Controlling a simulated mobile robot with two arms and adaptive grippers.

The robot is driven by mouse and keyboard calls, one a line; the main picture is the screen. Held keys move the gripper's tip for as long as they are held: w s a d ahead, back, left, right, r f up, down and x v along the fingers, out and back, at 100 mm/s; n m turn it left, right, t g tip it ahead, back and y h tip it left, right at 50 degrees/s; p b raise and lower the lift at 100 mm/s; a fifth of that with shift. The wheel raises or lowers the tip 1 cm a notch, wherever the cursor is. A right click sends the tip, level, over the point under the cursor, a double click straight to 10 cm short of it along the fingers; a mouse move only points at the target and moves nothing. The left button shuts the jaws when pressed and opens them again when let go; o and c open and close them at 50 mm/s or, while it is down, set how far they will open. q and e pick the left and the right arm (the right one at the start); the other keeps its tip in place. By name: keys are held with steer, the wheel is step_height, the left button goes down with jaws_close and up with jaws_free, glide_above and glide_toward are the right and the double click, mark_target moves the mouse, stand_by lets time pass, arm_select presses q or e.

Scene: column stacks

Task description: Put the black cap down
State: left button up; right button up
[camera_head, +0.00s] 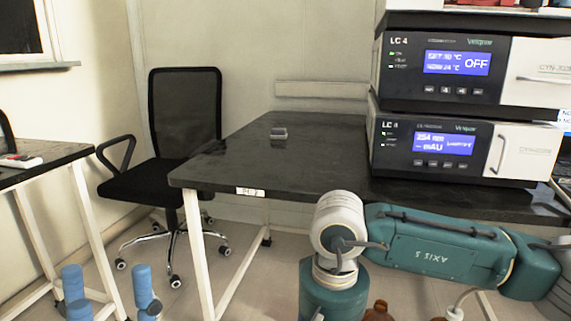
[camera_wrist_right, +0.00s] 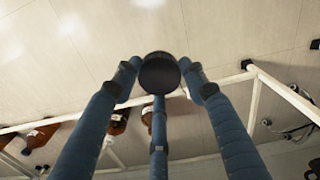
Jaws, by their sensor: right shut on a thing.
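The black cap (camera_wrist_right: 159,73) is a round dark disc in the right wrist view. My right gripper (camera_wrist_right: 159,84) is shut on it, with its blue fingers around the cap's edge. In the head view my right arm comes in from the right and bends down at the table's front edge; its fingers and the cap are out of that view. My left gripper (camera_head: 108,284) shows at the bottom left of the head view. Its blue fingers stand apart with nothing visible between them.
The black table (camera_head: 240,165) is mostly clear on its left half; a small grey object (camera_head: 278,132) lies there. Two stacked LC 4 instruments (camera_head: 440,150) stand at the right. Brown bottles (camera_wrist_right: 118,122) show below. An office chair (camera_head: 150,180) stands left of the table.

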steer(key=s+r, duration=0.5)
steer(key=shift+s+r, duration=0.15)
steer(key=shift+r, duration=0.1)
